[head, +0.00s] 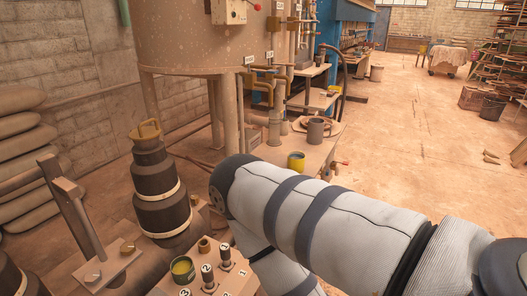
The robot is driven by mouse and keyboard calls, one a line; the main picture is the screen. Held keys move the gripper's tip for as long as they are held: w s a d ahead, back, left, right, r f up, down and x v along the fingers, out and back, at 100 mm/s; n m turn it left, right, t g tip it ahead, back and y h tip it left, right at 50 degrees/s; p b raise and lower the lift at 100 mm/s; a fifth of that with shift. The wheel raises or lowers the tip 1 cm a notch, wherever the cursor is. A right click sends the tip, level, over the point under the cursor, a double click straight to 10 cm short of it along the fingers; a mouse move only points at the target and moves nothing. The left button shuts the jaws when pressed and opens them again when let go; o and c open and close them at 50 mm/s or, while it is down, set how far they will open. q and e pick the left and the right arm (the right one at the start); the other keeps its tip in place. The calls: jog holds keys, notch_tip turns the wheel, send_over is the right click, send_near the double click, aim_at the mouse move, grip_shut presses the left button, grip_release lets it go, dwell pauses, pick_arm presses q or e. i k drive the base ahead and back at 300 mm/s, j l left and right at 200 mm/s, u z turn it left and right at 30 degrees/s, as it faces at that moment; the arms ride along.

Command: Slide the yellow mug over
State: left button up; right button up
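The yellow mug (296,161) stands upright on a low light-coloured bench (318,158) near the middle of the head view. My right arm comes in from the right, bends at the left and passes in front of the bench's near part. Neither of my grippers shows in this view, so I cannot see what either one holds.
A dark stacked cylinder (159,195) stands left of my arm. A large tank (195,38) rises behind. Open floor (425,140) lies to the right.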

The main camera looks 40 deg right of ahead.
aim_at(297, 161)
jog(key=z, duration=1.7)
